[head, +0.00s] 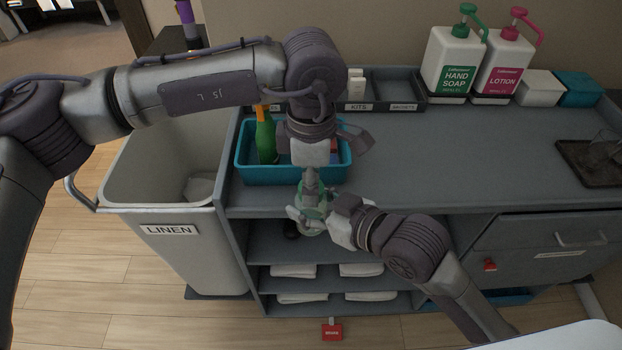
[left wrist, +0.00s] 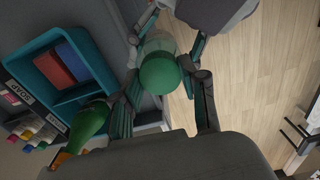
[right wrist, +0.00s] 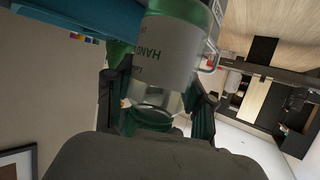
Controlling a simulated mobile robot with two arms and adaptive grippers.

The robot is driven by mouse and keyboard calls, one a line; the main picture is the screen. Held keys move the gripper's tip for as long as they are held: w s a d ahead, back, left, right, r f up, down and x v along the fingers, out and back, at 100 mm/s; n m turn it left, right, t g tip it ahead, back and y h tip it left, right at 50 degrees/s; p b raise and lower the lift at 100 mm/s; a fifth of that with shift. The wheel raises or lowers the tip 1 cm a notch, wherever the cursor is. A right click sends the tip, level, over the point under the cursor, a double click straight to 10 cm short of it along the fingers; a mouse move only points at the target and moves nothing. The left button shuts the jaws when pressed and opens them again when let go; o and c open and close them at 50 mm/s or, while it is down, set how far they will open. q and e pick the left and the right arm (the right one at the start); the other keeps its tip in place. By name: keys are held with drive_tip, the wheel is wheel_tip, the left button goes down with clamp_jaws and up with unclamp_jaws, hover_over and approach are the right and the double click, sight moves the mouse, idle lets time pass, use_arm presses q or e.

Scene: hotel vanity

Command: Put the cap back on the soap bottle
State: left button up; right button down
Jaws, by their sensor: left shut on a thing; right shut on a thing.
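The soap bottle (head: 316,212) is pale green and stands out in front of the cart, below the teal tray. In the right wrist view the bottle (right wrist: 172,50) has a white label with "HAND" on it. My right gripper (head: 328,221) is shut on the bottle; its fingers (right wrist: 158,102) are on both sides of it. My left gripper (head: 311,180) points down from above and is shut on the green cap (left wrist: 160,72). In the left wrist view the cap lies in front of the paler bottle (left wrist: 158,44). I cannot tell if cap and bottle touch.
The teal tray (head: 240,168) with a green spray bottle (head: 266,136) is just behind the grippers. The linen bin (head: 180,250) stands left. Large soap (head: 452,62) and lotion (head: 503,62) dispensers stand at the back right. The cart top (head: 450,150) is clear in the middle.

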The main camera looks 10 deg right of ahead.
use_arm(q)
drive_tip(key=m, duration=0.4)
drive_tip(key=shift+m, duration=0.4)
drive_tip(key=m, duration=1.1)
drive_tip(key=shift+m, duration=0.3)
drive_tip(key=o, duration=1.4)
drive_tip(key=shift+c, duration=0.2)
drive_tip(key=shift+r, duration=0.1)
wheel_tip(320, 180, up, 12)
